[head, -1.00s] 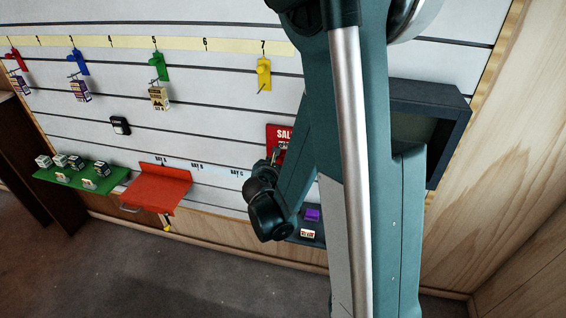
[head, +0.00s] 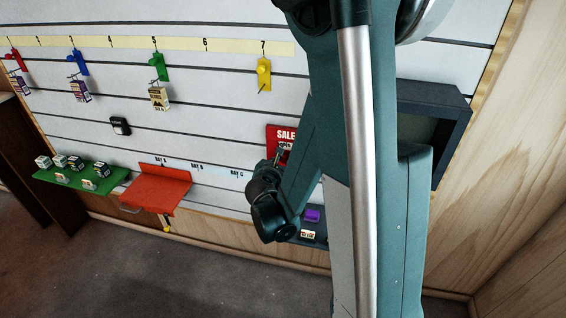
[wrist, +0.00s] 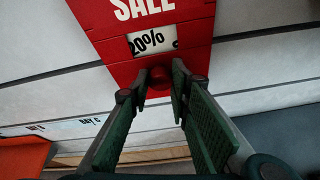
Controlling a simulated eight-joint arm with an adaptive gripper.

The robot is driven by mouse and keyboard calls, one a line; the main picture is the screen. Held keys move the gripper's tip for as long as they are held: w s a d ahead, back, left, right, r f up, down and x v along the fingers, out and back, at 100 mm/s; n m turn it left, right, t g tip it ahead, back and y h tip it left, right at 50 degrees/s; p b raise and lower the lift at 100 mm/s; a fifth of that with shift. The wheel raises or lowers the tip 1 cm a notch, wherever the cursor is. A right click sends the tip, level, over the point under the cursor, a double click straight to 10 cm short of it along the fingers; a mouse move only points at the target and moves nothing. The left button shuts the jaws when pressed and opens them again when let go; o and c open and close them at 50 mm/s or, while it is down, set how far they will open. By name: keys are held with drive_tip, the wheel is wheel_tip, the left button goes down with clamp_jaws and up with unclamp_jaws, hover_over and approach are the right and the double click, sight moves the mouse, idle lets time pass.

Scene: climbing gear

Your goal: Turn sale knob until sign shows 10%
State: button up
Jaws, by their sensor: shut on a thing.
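The red sale sign (wrist: 105,32) fills the top of the wrist view, with "SALE" in white letters. Its window (wrist: 152,40) reads "20%", with the text sitting tilted and dark marks at its right edge. The red knob (wrist: 160,78) is below the window, between the fingertips of my gripper (wrist: 158,84). My gripper is shut on the knob, one finger on each side. In the head view the sign (head: 279,133) is partly hidden behind my arm, and my gripper (head: 278,158) reaches its lower part.
A red shelf (head: 160,185) and a green shelf (head: 75,180) with small boxes stand to the left. A dark tray with a purple block (head: 312,215) lies below the sign. A dark open box (head: 455,105) is at the right, partly behind my arm.

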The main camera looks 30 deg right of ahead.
drive_tip(key=m+t+y+b, duration=0.1)
drive_tip(key=m+t, duration=0.1)
drive_tip(key=m, duration=0.1)
drive_tip(key=m+t+y+b, duration=0.1)
drive_tip(key=m, duration=0.2)
drive_tip(key=shift+s+d+f+m+t+b, duration=0.1)
drive_tip(key=shift+s+d+m+t+b, duration=0.1)
drive_tip(key=shift+m+t+b, duration=0.2)
idle(0.5)
drive_tip(key=o, duration=0.9)
drive_tip(key=shift+a, duration=0.1)
drive_tip(key=shift+v, duration=5.95)
